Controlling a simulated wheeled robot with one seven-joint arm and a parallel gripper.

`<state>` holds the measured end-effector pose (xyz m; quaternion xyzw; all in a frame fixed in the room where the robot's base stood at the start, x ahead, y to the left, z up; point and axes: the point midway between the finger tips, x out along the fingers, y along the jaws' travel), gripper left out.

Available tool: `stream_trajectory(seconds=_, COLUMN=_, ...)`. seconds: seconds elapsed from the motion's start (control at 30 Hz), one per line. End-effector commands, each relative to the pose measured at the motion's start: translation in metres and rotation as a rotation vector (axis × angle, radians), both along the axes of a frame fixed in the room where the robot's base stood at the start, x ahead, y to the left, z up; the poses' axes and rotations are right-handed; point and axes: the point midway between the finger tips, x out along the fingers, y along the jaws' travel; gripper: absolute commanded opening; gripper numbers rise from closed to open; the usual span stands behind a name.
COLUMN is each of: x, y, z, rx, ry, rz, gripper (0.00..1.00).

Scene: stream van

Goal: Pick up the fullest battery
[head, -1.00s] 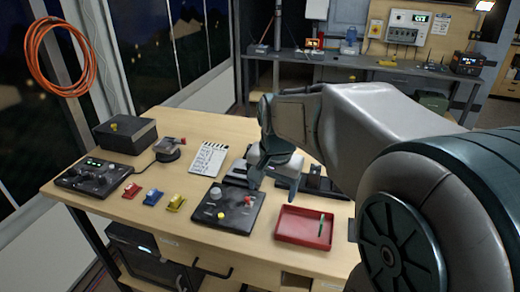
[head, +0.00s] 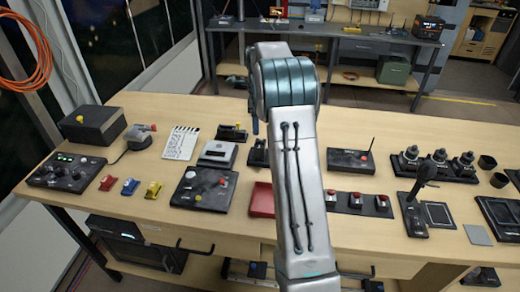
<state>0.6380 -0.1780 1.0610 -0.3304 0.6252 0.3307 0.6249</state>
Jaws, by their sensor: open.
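No object is plainly recognisable as a battery, and no charge level can be read. A dark strip (head: 343,209) on the bench holds several small blocks, one of them a red-topped block (head: 356,198) right of my arm. A red, a blue and a yellow small item lie at the bench's left front: the red item (head: 108,183), the blue item (head: 130,187) and the yellow item (head: 153,190). I cannot tell what they are. My arm rises through the middle of the view; my gripper is hidden behind it. The arm also hides part of the strip and a red tray (head: 262,199).
The wooden bench (head: 240,232) also carries a control panel (head: 68,174), a clapperboard (head: 182,142), a dark box with an antenna (head: 350,160), several dark knobbed units (head: 438,158) and an upright microphone-like device (head: 416,205). Bare wood lies along the front edge.

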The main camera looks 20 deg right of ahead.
Motion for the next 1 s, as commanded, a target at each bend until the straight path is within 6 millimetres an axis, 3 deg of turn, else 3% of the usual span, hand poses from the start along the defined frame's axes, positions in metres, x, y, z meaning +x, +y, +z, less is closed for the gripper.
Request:
stream_trajectory(seconds=0.3, x=-0.001, y=0.000, z=-0.060, rx=0.001, ry=0.003, rz=0.003, gripper=0.76)
stream_trajectory(seconds=0.57, x=-0.002, y=-0.001, z=-0.079, rx=0.001, ry=0.002, rz=0.002, gripper=0.76)
stream_trajectory(seconds=0.83, x=-0.004, y=-0.005, z=-0.117, rx=0.001, ry=0.003, rz=0.003, gripper=0.76)
stream_trajectory(seconds=1.0, x=-0.004, y=-0.004, z=-0.126, rx=0.000, ry=-0.001, rz=0.004, gripper=0.76)
